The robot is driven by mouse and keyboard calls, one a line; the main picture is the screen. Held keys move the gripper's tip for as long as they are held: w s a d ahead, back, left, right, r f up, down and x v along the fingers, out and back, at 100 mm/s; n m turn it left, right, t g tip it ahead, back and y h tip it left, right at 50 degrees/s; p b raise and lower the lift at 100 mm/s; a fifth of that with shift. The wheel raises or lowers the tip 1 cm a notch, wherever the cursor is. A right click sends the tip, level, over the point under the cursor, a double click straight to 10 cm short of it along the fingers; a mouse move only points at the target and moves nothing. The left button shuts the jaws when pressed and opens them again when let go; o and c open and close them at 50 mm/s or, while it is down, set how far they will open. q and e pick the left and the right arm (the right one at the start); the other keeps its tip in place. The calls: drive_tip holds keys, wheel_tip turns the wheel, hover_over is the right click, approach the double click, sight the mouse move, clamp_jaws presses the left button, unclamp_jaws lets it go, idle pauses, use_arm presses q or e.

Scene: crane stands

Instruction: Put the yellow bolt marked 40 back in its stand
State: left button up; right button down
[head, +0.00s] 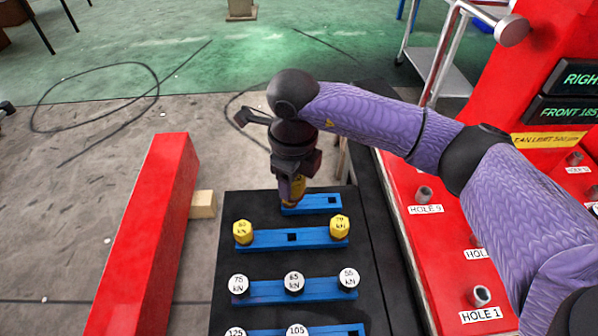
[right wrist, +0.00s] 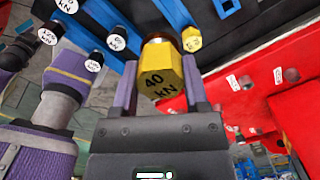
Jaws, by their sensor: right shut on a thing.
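My right gripper (head: 292,188) points down over the left end of the farthest blue stand (head: 318,204). It is shut on the yellow bolt marked 40 kN (head: 290,194). The right wrist view shows this bolt (right wrist: 160,75) between the two purple fingers, its marked head facing the camera. The bolt's lower end is at the stand's left end in the head view; I cannot tell whether it is in a hole or just above. An open square hole shows near the stand's right end. My left gripper is not in view.
The blue stand in front holds two yellow bolts, left (head: 243,231) and right (head: 340,227), with an empty square hole between. Nearer stands hold white-topped bolts, including 65 (head: 294,281). A red beam (head: 150,240) lies left; a red panel with labelled holes (head: 425,240) stands right.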

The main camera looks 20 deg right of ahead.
sight(290, 202)
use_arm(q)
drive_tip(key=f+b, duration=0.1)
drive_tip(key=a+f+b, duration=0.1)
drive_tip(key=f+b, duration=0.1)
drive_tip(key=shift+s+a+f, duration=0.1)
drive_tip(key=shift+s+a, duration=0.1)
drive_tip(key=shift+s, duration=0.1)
use_arm(e)
drive_tip(key=f+m, duration=0.2)
drive_tip(key=m, duration=0.4)
drive_tip(key=f+m, duration=0.3)
drive_tip(key=m, duration=0.2)
drive_tip(key=w+f+m, duration=0.1)
drive_tip(key=f+m, duration=0.2)
drive_tip(key=m, duration=0.3)
drive_tip(key=shift+a+f+m, duration=0.1)
drive_tip(key=shift+f+m, duration=0.05)
drive_tip(key=shift+m, duration=0.15)
